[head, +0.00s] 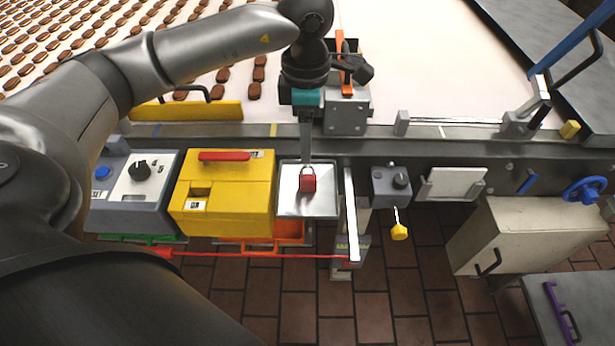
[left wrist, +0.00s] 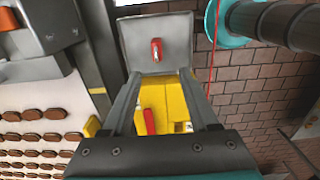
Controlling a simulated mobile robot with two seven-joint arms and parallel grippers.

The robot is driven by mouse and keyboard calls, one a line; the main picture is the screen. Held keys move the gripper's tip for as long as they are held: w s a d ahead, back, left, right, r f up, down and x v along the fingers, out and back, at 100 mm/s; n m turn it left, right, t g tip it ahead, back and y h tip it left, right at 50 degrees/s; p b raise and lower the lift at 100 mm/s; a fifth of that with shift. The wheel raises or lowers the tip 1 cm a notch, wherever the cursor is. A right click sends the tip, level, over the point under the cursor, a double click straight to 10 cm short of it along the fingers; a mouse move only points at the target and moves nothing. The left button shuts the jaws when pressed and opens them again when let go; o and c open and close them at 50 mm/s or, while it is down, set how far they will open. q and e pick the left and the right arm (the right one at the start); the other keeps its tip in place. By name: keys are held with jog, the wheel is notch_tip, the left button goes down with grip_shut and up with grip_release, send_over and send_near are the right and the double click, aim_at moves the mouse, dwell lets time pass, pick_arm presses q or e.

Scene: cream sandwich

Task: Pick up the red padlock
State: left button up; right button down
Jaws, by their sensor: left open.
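The red padlock (head: 308,183) lies in a small shallow grey tray (head: 290,208) at the front of the conveyor. In the left wrist view the padlock (left wrist: 156,50) shows beyond the fingertips, near the middle of the tray (left wrist: 133,35). My left gripper (head: 306,154) points down at the back part of the tray. In the left wrist view the left gripper (left wrist: 162,82) has its two fingers spread, with nothing between the tips. A gap to the padlock seems to remain, but its exact size is unclear. My right gripper is in no view.
A yellow box (head: 225,215) with a red handle stands left of the tray, beside a grey control box (head: 130,205). A light bar (head: 351,215) and a grey switch box (head: 391,187) are to its right. A red cable (head: 260,255) runs below. Chocolates cover the belt's left.

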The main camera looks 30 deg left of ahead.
aim_at(308, 166)
pick_arm(q)
jog(key=f, duration=0.9)
jog(key=shift+w+f, duration=0.25)
jog(key=shift+w, duration=0.05)
grip_shut()
dwell(0.3)
